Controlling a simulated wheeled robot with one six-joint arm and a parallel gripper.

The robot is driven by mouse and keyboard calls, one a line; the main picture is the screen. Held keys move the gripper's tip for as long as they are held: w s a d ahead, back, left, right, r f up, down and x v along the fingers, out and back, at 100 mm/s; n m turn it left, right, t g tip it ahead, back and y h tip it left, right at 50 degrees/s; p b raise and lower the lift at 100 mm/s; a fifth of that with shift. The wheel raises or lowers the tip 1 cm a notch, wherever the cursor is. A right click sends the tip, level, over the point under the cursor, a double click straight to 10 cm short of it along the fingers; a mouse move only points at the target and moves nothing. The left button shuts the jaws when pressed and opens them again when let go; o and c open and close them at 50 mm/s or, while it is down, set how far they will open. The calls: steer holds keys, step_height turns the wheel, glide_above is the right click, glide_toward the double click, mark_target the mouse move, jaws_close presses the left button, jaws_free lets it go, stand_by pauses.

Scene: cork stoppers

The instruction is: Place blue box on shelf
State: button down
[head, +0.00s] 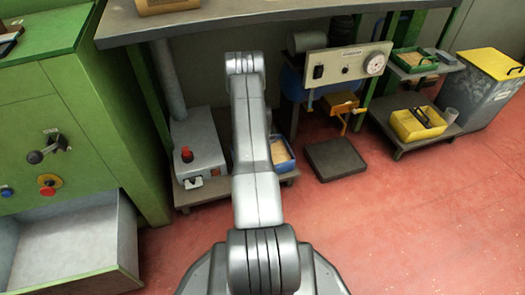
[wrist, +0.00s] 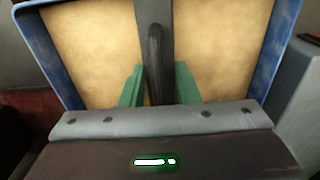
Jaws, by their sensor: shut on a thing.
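A blue box with tan contents fills much of the wrist view, and its blue rim shows at the left (wrist: 58,60). A black handle (wrist: 155,55) runs across its middle. My gripper (wrist: 160,88) has its green fingers on both sides of the handle, shut on it. In the head view the blue box (head: 290,165) shows partly behind my arm, low by a grey machine; I cannot tell whether it rests or hangs. My gripper is hidden there by the arm. A low shelf (head: 397,150) at the right bears a yellow box (head: 418,124).
A green tray (head: 415,60) stands on a higher shelf at the right. A yellow-lidded bin (head: 490,90) is beside it. A dark block (head: 335,158) lies on the red floor. A workbench top (head: 250,20) overhangs the area. The floor at front right is clear.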

steer(key=c, duration=1.1)
jaws_free()
step_height(320, 180, up, 12)
steer(key=p, duration=0.5)
steer(key=shift+r, duration=0.15)
